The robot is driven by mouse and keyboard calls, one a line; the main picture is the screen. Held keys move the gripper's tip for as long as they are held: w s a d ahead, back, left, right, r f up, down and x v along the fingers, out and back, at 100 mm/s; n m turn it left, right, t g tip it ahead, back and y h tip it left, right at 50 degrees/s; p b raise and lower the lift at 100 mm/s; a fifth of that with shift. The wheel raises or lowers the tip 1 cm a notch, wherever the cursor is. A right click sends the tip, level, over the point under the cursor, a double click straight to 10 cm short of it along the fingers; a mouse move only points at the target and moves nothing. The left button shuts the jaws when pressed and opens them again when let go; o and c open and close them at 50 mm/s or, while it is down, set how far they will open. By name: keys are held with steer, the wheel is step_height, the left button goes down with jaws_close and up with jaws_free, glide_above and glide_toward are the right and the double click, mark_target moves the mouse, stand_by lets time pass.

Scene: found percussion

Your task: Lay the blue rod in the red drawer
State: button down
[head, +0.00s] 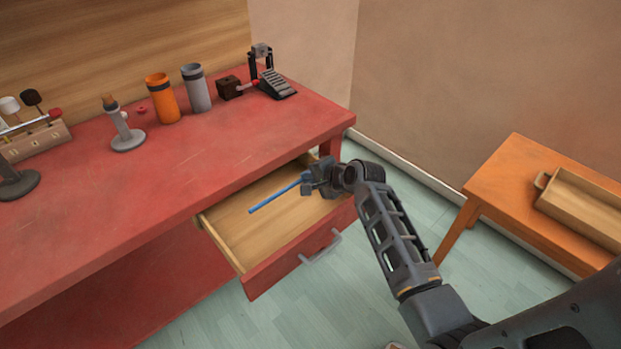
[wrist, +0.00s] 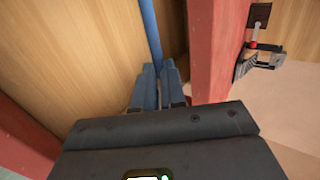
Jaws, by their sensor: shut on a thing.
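The blue rod (head: 275,197) is in my gripper (head: 309,180), which is shut on one end of it. The rod points left from the jaws, over the open red drawer (head: 296,262). The drawer has a bare wooden inside and a grey handle, and looks empty where it shows. In the wrist view the rod (wrist: 151,35) runs up from between the fingertips (wrist: 160,72), with the wooden drawer floor (wrist: 75,50) behind it. I cannot tell how far the rod is above the floor.
The drawer sits under a red table (head: 200,150). On the table stand an orange cylinder (head: 163,100), a grey cylinder (head: 196,90), a pedal device (head: 275,83) and a grey stand (head: 126,135). An orange side table (head: 520,195) with a wooden tray (head: 590,211) is at right.

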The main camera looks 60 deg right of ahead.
mark_target(308, 202)
stand_by(0.3)
step_height(308, 202, down, 8)
steer(key=b, duration=0.5)
steer(key=shift+f, duration=0.25)
steer(key=shift+s+a+f+b, duration=0.1)
steer(key=shift+s+f+b, duration=0.05)
steer(key=shift+b, duration=0.15)
steer(key=shift+s+f, duration=0.15)
steer(key=shift+f, duration=0.25)
steer(key=c, duration=1.1)
jaws_free()
steer(key=v, duration=0.2)
steer(key=r+v, duration=0.1)
steer(key=v, duration=0.5)
steer(key=shift+w+r+p, duration=0.25)
steer(key=shift+p, duration=0.05)
steer(key=shift+w, duration=0.1)
